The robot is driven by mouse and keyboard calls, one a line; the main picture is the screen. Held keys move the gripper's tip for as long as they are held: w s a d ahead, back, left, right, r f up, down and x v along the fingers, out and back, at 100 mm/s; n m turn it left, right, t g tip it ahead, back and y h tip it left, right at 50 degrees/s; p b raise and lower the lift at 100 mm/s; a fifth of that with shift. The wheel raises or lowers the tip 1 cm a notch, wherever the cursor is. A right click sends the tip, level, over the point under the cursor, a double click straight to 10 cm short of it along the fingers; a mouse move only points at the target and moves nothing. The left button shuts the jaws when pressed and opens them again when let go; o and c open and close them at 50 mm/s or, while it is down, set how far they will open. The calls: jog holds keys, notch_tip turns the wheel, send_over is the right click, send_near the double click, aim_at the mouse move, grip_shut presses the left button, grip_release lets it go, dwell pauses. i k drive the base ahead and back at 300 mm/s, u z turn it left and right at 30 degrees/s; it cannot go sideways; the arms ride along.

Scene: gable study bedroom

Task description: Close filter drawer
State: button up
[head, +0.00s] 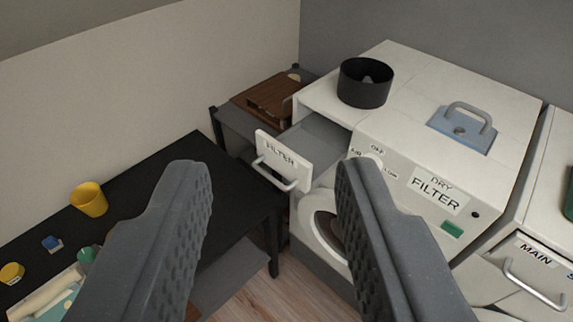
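The filter drawer (283,161) is pulled out of the upper left of the white dryer (320,91). Its white front carries a "FILTER" label and a grey bar handle (275,177). The grey inside of the drawer shows behind the front, and I see nothing in it. My gripper (268,180) is open, with its two grey fingers wide apart in the foreground. The drawer front shows in the gap between the fingertips, and nothing is held. The right finger hides part of the dryer's round door (322,228).
A black bowl (365,83) and a blue plate with a grey handle (462,126) are on the dryer top. A black table (150,190) with a yellow cup (89,199) stands at left. A drawer marked "MAIN" (522,275) is at right. Wood floor shows below.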

aim_at(306, 153)
jog(key=u, duration=0.05)
jog(key=i, duration=1)
jog(key=z, duration=0.05)
